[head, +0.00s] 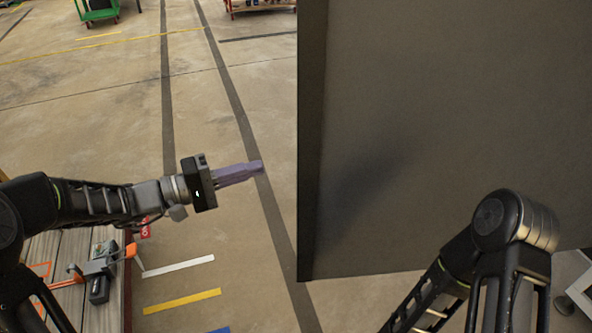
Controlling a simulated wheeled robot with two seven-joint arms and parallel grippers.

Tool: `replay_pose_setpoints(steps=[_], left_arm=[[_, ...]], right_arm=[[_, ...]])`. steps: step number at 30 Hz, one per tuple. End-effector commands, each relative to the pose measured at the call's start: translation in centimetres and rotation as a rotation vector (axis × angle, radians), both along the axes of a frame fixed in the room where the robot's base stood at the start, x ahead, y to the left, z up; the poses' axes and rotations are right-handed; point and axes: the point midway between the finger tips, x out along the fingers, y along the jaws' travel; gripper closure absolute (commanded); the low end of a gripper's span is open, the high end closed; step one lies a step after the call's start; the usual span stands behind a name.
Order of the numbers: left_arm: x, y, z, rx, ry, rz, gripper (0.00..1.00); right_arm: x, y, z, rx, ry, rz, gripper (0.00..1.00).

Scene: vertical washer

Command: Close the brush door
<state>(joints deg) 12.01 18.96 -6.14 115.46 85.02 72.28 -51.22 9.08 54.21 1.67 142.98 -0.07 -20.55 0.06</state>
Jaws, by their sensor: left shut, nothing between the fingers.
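A large dark grey panel (450,120) fills the right half of the head view, with its narrow side edge (311,140) facing left. It looks like a door or the side of a machine; I cannot tell which, and no brush is visible. My left gripper (260,167) points right, with its purple fingers shut and empty. It is left of the panel's edge and appears apart from it. My right arm (500,240) shows at the lower right in front of the panel. Its gripper is out of view.
A wooden surface with orange and black tools (100,270) lies at the lower left, beside my left arm. A green cart (97,10) and a red cart (262,6) stand far back. The concrete floor (110,130) between is open.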

Motion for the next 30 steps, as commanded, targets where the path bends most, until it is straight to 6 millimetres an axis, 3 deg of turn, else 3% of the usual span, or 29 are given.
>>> replay_pose_setpoints(steps=[11, 25, 30], left_arm=[[0.6, -1.5, 0.0, 0.000, 0.005, -0.005, 1.00], [4.3, -9.4, 0.0, 0.001, 0.006, -0.006, 1.00], [1.7, -9.4, 0.1, 0.002, 0.008, -0.002, 1.00]], right_arm=[[0.0, 0.0, 0.4, 0.000, 0.000, 0.000, 0.00], [0.0, 0.0, 2.5, 0.000, 0.002, 0.001, 0.00], [0.0, 0.0, 3.4, 0.000, 0.002, 0.001, 0.00]])
